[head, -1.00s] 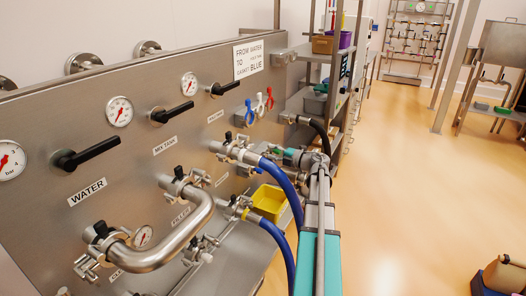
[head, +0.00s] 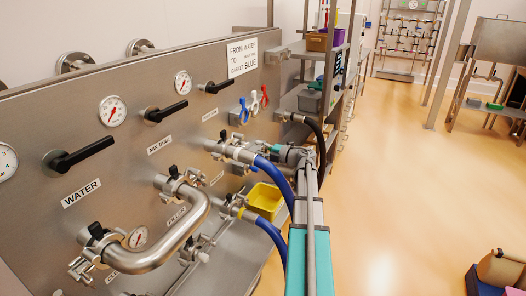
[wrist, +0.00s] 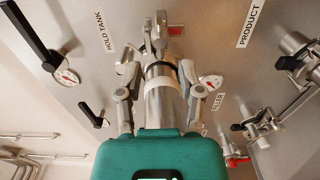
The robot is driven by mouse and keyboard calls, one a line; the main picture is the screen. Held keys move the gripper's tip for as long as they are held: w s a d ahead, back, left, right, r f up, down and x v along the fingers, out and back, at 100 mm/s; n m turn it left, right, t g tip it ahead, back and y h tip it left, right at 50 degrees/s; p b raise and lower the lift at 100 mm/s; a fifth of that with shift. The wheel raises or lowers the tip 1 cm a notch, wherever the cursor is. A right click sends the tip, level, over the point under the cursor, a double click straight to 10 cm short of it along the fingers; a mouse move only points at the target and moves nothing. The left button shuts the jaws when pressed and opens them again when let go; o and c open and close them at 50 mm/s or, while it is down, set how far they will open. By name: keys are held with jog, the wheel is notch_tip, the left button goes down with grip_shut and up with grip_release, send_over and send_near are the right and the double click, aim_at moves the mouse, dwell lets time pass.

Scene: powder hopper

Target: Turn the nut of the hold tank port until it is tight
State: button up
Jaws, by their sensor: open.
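The hold tank port shows in the wrist view beside the HOLD TANK label (wrist: 103,30). A steel pipe end (wrist: 163,92) with a pale ring projects from it towards me. A clamp with its upright nut piece (wrist: 159,28) shows at the far end of the pipe. My gripper (wrist: 160,72) is open, with one grey finger on each side of the pipe. I cannot tell whether the fingers touch it. In the head view my gripper (head: 287,156) is at the panel beside the blue hose, and the port's nut is hidden by my arm.
The steel panel (head: 120,85) carries gauges, black lever handles and a bent steel pipe (head: 175,245). A blue hose (head: 277,178) hangs close to my arm. A yellow bin (head: 265,198) stands below it. A shelf rack (head: 325,60) stands behind.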

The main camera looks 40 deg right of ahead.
aim_at(247, 145)
jog(key=shift+x, duration=3)
grip_shut()
